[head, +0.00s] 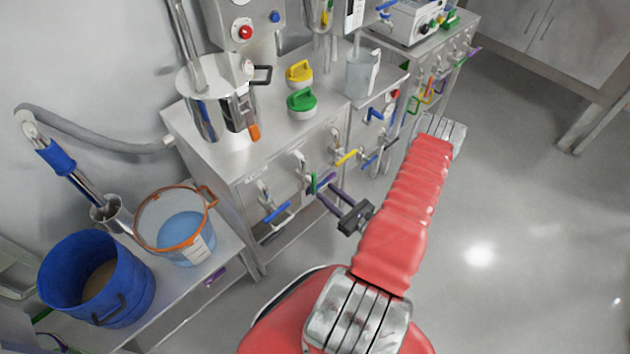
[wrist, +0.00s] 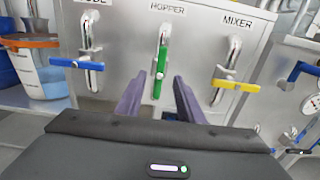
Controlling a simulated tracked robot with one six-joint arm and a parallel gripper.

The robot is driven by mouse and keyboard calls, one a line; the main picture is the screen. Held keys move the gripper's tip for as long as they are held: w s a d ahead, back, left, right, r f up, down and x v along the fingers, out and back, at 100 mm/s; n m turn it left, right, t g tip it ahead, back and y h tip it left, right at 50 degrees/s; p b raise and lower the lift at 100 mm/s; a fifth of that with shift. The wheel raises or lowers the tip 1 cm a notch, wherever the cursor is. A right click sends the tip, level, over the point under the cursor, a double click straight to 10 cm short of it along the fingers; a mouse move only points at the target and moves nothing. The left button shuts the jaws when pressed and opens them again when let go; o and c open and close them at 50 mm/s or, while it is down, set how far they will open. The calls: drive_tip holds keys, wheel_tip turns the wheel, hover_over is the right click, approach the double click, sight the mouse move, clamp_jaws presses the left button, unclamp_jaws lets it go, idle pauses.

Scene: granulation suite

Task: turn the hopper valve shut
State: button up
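The hopper valve's green handle (wrist: 160,72) hangs nearly vertical from a pipe on the steel panel, under the label "HOPPER". It also shows in the head view (head: 314,183), partly covered near my gripper. My gripper (wrist: 159,82) is open. Its two purple fingers point at the panel, one on each side of the green handle as seen from the wrist. In the head view my gripper (head: 324,188) is close to the handle. I cannot tell whether the fingertips reach past it or touch it.
A blue-handled valve (wrist: 76,63) is to the left and a yellow-handled valve (wrist: 236,86), labelled "MIXER", to the right; both handles lie about horizontal. An orange-rimmed bucket (head: 148,243) and a blue bin (head: 65,290) stand left. Open floor (head: 500,220) lies right.

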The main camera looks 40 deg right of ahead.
sight(315, 183)
drive_tip(key=shift+w+a, duration=0.1)
drive_tip(key=shift+w, duration=3.7)
drive_tip(key=shift+c, duration=0.6)
clamp_jaws()
drive_tip(key=shift+d, duration=0.25)
drive_tip(key=shift+a, duration=0.15)
